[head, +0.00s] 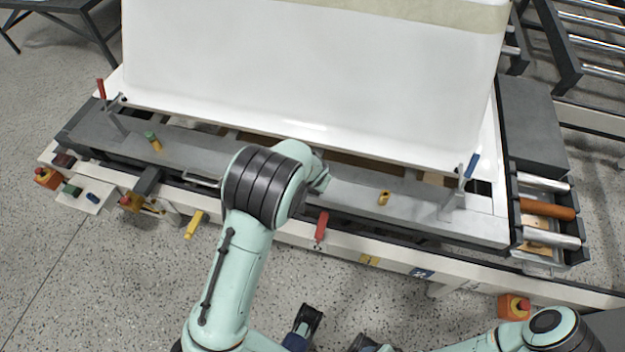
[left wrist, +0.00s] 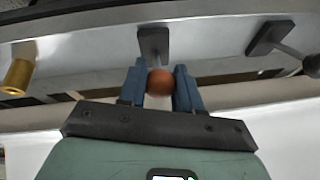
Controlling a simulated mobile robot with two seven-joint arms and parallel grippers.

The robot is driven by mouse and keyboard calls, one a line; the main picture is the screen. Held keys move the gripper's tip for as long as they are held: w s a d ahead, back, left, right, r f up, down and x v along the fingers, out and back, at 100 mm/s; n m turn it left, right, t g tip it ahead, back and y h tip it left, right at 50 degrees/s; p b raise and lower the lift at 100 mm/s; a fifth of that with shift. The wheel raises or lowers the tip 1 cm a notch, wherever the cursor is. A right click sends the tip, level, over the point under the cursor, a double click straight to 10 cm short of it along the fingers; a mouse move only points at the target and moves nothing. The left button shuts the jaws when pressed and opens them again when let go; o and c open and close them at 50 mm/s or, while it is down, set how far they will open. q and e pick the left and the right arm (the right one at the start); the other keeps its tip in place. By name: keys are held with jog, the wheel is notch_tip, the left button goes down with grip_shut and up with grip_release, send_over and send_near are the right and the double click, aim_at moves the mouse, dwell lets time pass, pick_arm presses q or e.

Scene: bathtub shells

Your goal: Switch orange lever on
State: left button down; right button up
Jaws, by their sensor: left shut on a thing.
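The orange lever's round knob (left wrist: 160,82) shows in the left wrist view, below a dark grey bracket (left wrist: 153,43). My left gripper (left wrist: 160,70) has its blue fingers on either side of this knob and is shut on it. In the head view, my left arm reaches over the front rail and hides the orange lever and the fingertips. The lever's angle is hard to tell, as the knob covers most of it.
A white tub shell (head: 310,70) stands behind the rail. A brass cylinder (left wrist: 18,75) is left of my fingers in the left wrist view.

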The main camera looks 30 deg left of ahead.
pick_arm(q)
jog(key=shift+s+d+f, duration=0.1)
jog(key=shift+s+f, duration=0.15)
jog(key=shift+f, duration=0.05)
jog(key=c, duration=1.1)
grip_release()
jog(key=shift+o, duration=1.4)
jog(key=shift+w, duration=0.1)
jog(key=shift+r, duration=0.1)
jog(key=shift+r, duration=0.2)
jog(key=p+v, duration=0.3)
jog(key=v, duration=1)
